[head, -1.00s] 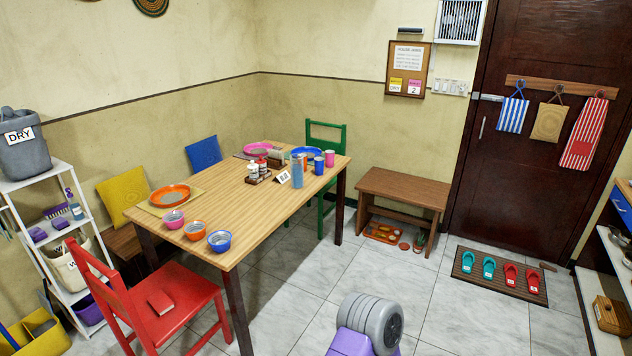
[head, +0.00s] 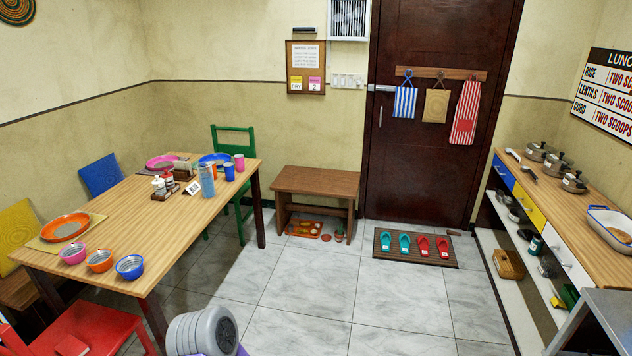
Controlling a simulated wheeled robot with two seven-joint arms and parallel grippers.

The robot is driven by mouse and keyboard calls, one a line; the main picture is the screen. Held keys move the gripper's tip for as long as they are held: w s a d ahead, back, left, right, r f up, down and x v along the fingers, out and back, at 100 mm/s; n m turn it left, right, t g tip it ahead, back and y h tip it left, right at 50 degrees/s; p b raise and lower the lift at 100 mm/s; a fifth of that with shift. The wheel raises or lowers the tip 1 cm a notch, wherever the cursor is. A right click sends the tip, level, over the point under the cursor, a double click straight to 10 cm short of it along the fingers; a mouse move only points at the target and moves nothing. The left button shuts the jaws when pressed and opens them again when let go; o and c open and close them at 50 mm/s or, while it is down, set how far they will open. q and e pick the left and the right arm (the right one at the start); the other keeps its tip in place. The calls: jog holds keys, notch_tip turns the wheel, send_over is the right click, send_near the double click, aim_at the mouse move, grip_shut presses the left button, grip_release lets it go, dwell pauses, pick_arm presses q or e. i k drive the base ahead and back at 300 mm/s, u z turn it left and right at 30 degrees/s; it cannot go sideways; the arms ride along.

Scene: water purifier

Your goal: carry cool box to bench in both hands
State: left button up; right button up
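A low brown wooden bench (head: 316,181) stands against the back wall, just left of the dark door. Its top is bare. No cool box can be made out in the head view. Neither of my grippers is in view.
A dining table (head: 150,215) with plates and bowls stands at left, with a red chair (head: 85,325) at its near side. A slipper mat (head: 416,260) lies before the door (head: 420,170). A counter (head: 560,200) with pots runs along the right. Tiled floor before the bench is clear.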

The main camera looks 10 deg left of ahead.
aim_at(318, 176)
jog(key=u, duration=0.25)
jog(key=k, duration=0.3)
jog(key=u, duration=1)
jog(key=k, duration=1.05)
jog(key=u, duration=0.35)
jog(key=i, duration=1.85)
jog(key=z, duration=1.35)
jog(key=i, duration=1.45)
jog(key=z, duration=2.4)
jog(key=i, duration=1.25)
jog(key=z, duration=0.75)
